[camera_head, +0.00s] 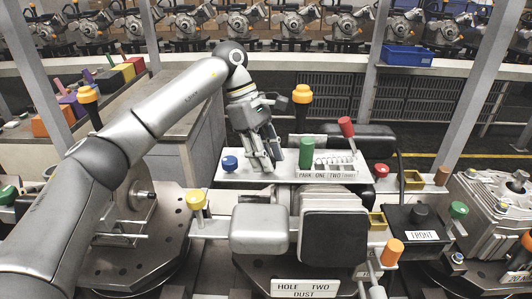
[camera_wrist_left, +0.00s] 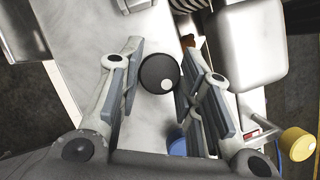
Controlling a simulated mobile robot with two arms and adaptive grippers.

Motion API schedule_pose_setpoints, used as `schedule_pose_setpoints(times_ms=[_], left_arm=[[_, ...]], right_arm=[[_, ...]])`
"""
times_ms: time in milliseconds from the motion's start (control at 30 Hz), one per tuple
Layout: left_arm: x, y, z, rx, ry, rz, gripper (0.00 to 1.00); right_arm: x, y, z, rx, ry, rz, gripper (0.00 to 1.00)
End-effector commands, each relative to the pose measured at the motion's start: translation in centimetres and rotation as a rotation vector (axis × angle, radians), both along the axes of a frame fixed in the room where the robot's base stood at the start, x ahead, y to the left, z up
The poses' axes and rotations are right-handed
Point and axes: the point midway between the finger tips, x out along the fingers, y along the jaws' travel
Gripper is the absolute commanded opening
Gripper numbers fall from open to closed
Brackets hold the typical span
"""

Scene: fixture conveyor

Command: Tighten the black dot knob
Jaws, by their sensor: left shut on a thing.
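The black dot knob (camera_wrist_left: 158,74) is a round black knob with a white dot near its right edge, seen from above in the left wrist view. My left gripper (camera_wrist_left: 162,66) has one finger on each side of the knob and is shut on it. In the head view my left gripper (camera_head: 268,158) points down at the white plate (camera_head: 200,181), between a blue knob (camera_head: 230,163) and a green cylinder handle (camera_head: 306,152). The black dot knob is hidden by the fingers there. I do not see my right gripper.
A red-topped lever (camera_head: 346,127) and a red knob (camera_head: 381,170) stand right of the green handle. A yellow knob (camera_head: 196,199), a grey block (camera_head: 260,228) and a dark padded block (camera_head: 334,226) are in front. An orange-topped post (camera_head: 302,95) stands behind.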

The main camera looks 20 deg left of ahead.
Motion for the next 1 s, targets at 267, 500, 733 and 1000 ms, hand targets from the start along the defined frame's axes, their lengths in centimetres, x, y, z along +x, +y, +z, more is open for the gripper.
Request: schedule_pose_setpoints(times_ms=[267, 500, 733, 1000], left_arm=[[0.21, -0.04, 0.36, -0.001, -0.006, -0.182, 0.09], [0.27, 0.0, 0.32, -0.001, -0.007, -0.265, 0.09], [0.26, -0.02, 0.3, -0.001, -0.008, -0.293, 0.09], [0.26, -0.02, 0.3, -0.001, -0.009, -0.294, 0.09]], right_arm=[[0.04, 0.02, 0.87, 0.0, 0.0, 0.0, 0.48], [0.05, 0.01, 1.14, 0.0, 0.0, 0.0, 0.48], [0.06, -0.01, 1.2, 0.0, 0.0, 0.0, 0.48], [0.06, -0.03, 1.2, 0.0, -0.001, 0.0, 0.48]])
